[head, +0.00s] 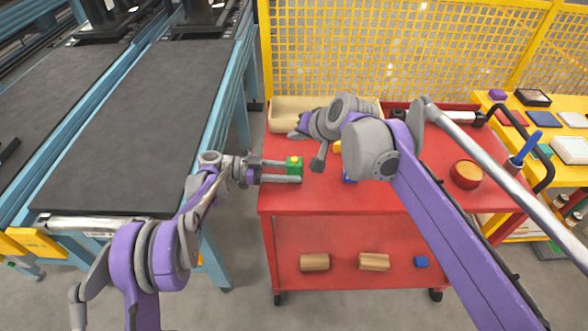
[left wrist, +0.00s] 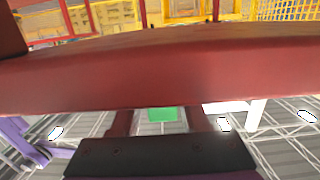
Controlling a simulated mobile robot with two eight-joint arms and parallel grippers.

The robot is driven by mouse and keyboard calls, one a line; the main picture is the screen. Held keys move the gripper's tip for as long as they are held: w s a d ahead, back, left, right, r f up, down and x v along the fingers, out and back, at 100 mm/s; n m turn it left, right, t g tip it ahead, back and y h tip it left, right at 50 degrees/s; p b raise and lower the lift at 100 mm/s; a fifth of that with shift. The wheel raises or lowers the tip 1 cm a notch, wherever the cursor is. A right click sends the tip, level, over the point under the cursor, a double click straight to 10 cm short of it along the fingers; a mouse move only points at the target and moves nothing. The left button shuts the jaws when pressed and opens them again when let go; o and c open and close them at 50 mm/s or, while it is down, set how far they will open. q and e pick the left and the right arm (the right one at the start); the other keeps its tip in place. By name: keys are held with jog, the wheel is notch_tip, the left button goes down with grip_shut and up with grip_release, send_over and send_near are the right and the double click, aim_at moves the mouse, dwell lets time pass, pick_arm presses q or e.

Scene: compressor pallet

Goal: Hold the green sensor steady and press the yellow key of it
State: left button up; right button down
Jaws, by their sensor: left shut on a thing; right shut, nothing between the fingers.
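The green sensor (head: 294,169) is a small block with a yellow key (head: 294,159) on top, seen at the left part of the red cart's top. My left gripper (head: 289,172) comes in from the left and is shut on the sensor. In the left wrist view the green sensor (left wrist: 163,114) shows between the two fingers. My right gripper (head: 318,163) is shut and empty, pointing down just right of the sensor and apart from it. My right arm hides part of the cart top.
A conveyor (head: 140,120) stands left, a yellow mesh fence (head: 390,50) behind.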

pick_arm(q)
jog(key=o, duration=1.1)
jog(key=shift+c, duration=0.2)
